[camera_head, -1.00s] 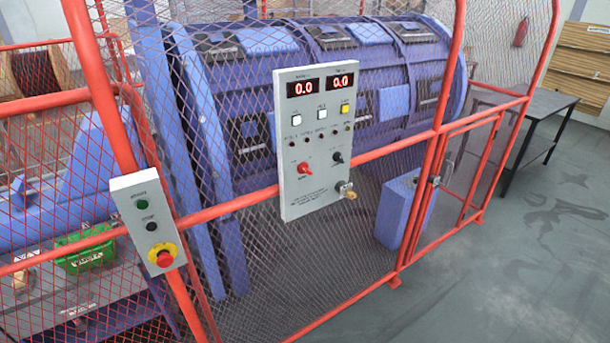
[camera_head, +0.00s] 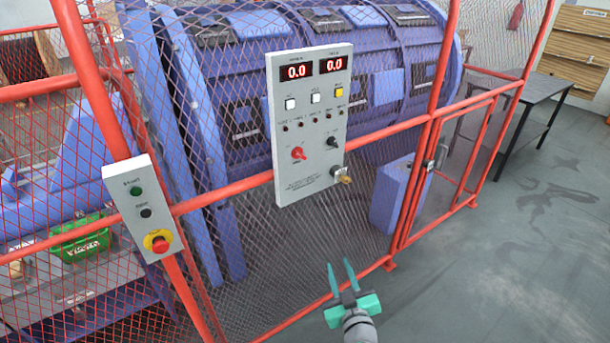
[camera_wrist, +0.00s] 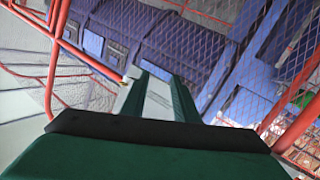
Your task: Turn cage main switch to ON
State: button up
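The grey control panel (camera_head: 312,185) hangs on the red mesh cage. It has two red displays reading 0.0, a row of buttons, a red rotary knob (camera_head: 298,153) at lower left, a black knob (camera_head: 333,142) at lower right, and a brass-coloured key-like part (camera_head: 343,175) at its bottom right. The labels are too small to read, so I cannot tell which is the cage main switch. My gripper (camera_head: 342,276) is open and empty, below and in front of the panel. In the wrist view its two green fingers (camera_wrist: 158,98) stand apart, with the pale panel (camera_wrist: 158,100) seen between them.
A small box (camera_head: 145,208) with green and black buttons and a red emergency stop is on the left post. The red cage door (camera_head: 450,165) is shut on the right. A dark table (camera_head: 540,95) stands farther right. Grey floor (camera_head: 500,270) is free at front right.

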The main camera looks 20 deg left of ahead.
jog(key=w+a+r+n+g+y, duration=0.1)
jog(key=w+a+r+n+y, duration=0.15)
jog(key=r, duration=0.25)
jog(key=w+a+r+n+y, duration=0.1)
jog(key=w+r+n, duration=0.1)
jog(key=w+r, duration=0.3)
jog(key=n+g+y, duration=0.3)
jog(key=n+y, duration=0.1)
jog(key=n, duration=0.2)
send_near(300, 156)
jog(key=shift+h, duration=0.25)
jog(key=x, duration=0.7)
jog(key=shift+w+a+r, duration=0.15)
jog(key=shift+w+a, duration=0.05)
jog(key=shift+a, duration=0.15)
grip_shut()
